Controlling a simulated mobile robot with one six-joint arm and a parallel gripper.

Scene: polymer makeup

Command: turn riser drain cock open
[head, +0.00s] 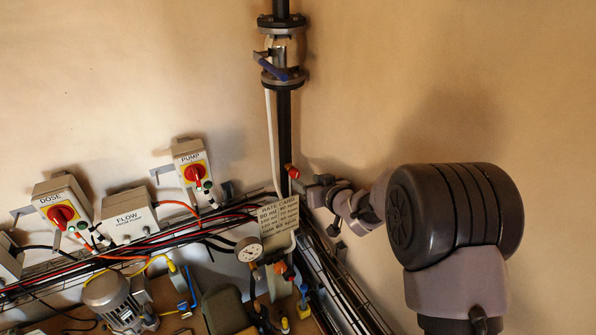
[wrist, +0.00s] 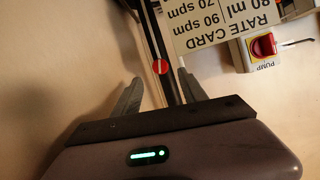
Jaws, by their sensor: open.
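The black riser pipe (head: 284,125) runs down the wall corner. A small red handle (head: 291,170), apparently the drain cock, sticks out low on it; its round red end (wrist: 160,67) shows in the wrist view. My gripper (head: 303,186) is just to the right of the handle, near the pipe. In the wrist view my gripper (wrist: 158,74) is open, with the red end between its fingertips. Neither finger visibly touches it. The cock's body and the handle's exact angle are hard to make out.
A blue lever valve (head: 273,68) sits higher on the riser. The rate card (head: 278,214) hangs close below my gripper. The PUMP box (head: 193,172) and DOSE box (head: 62,205) are to the left. Cables and a gauge (head: 249,249) crowd below; the right wall is bare.

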